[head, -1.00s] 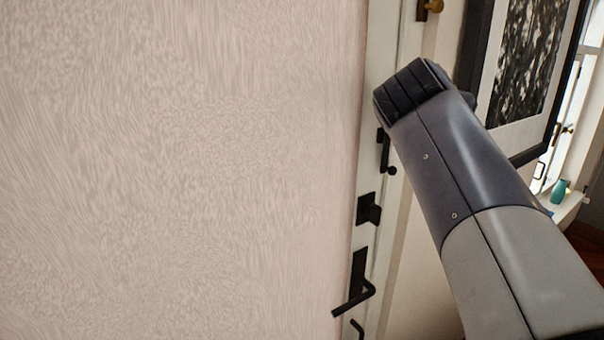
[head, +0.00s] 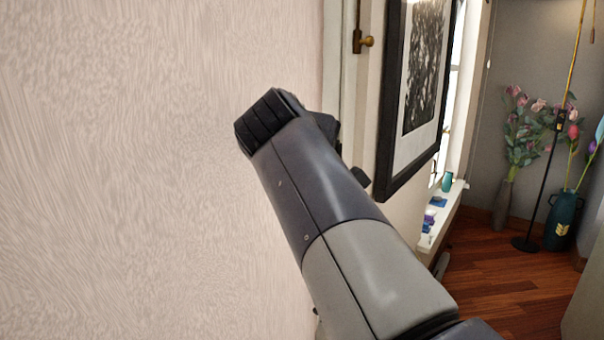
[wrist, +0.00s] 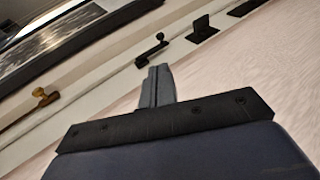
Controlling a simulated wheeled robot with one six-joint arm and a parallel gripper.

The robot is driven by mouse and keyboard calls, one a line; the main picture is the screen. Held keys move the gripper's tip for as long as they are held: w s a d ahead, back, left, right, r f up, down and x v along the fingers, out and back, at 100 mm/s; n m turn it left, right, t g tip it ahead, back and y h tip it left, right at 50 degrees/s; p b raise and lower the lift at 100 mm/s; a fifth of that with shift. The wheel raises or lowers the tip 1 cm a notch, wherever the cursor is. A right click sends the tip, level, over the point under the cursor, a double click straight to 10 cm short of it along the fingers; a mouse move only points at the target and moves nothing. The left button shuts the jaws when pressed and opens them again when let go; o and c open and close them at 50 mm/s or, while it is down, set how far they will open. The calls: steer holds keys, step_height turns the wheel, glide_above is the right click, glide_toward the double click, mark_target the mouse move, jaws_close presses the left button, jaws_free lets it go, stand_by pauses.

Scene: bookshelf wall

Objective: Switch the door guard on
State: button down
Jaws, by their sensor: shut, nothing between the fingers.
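A black metal latch with a ball-ended arm, which looks like the door guard (wrist: 152,52), sits on the pale door edge or frame in the wrist view. My gripper (wrist: 160,72) is just below it in that view, fingers together and empty. A small gap shows in the picture between the fingertips and the latch; I cannot tell contact or depth for sure. In the head view my own arm covers the latch and the fingertips.
A black plate (wrist: 203,29) is right of the latch. A brass fitting (head: 362,41) is higher on the frame. A framed picture (head: 412,100) hangs close right of my arm. The pale textured door (head: 130,170) fills the left. Vases with flowers (head: 563,220) stand far right on open wood floor.

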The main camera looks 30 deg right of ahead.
steer(key=p+x, duration=0.1)
steer(key=x, duration=1.3)
steer(key=shift+p, duration=0.3)
